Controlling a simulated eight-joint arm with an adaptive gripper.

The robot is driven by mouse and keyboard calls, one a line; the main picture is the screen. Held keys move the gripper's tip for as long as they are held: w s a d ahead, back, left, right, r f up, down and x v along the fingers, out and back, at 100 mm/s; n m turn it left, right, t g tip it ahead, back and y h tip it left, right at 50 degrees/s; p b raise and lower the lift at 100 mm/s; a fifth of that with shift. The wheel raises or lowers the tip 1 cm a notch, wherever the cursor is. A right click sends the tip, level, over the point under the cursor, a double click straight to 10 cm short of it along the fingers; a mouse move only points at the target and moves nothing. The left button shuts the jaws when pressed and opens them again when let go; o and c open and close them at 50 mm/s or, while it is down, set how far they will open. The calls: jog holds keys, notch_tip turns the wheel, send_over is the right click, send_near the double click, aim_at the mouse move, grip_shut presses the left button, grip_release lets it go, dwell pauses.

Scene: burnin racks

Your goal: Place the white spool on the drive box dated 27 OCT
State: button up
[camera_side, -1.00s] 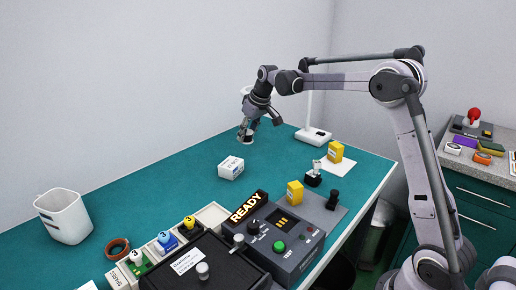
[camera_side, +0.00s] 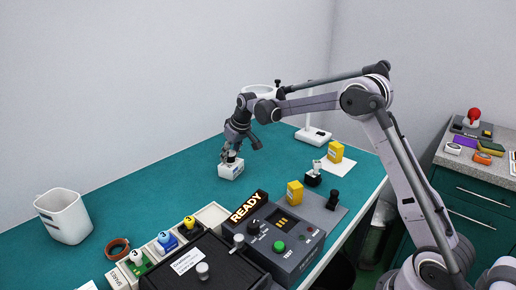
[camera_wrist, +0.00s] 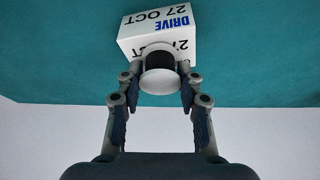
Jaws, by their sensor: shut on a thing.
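The white drive box (camera_side: 231,171) stands on the teal bench near its middle. Its label reads "DRIVE 27 OCT" in the wrist view (camera_wrist: 160,25). My gripper (camera_side: 234,156) is directly over the box in the side view. It is shut on the white spool (camera_wrist: 157,82), which shows white round ends and a dark middle between my fingertips (camera_wrist: 158,78). The spool overlaps the near part of the box in the wrist view. I cannot tell whether the spool touches the box top. In the side view the spool is mostly hidden by the fingers.
A white lamp base (camera_side: 313,135) stands behind to the right. Yellow boxes (camera_side: 335,152) and a grey READY console (camera_side: 285,240) lie right and in front. A white bin (camera_side: 63,216) and a brown ring (camera_side: 118,249) are at left. Bench left of the drive box is clear.

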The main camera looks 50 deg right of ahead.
jog(key=shift+f, duration=0.1)
jog(key=o, duration=1.1)
jog(key=shift+c, duration=0.2)
jog(key=v, duration=1.2)
jog(key=s+a+r+t, duration=0.1)
jog(key=s+a+r, duration=0.15)
jog(key=s, duration=0.45)
jog(key=s+a+r, duration=0.1)
jog(key=s+a, duration=0.3)
jog(key=s, duration=0.4)
jog(key=shift+t, duration=0.8)
jog(key=s+a+f, duration=0.1)
jog(key=s+f, duration=0.1)
jog(key=s, duration=0.3)
jog(key=s+a+f, duration=0.2)
jog(key=s+f, duration=0.1)
jog(key=s, duration=0.2)
jog(key=s+a+f, duration=0.1)
jog(key=s+f, duration=0.1)
jog(key=s, duration=0.3)
jog(key=shift+s+a+f, duration=0.25)
jog(key=shift+f, duration=0.15)
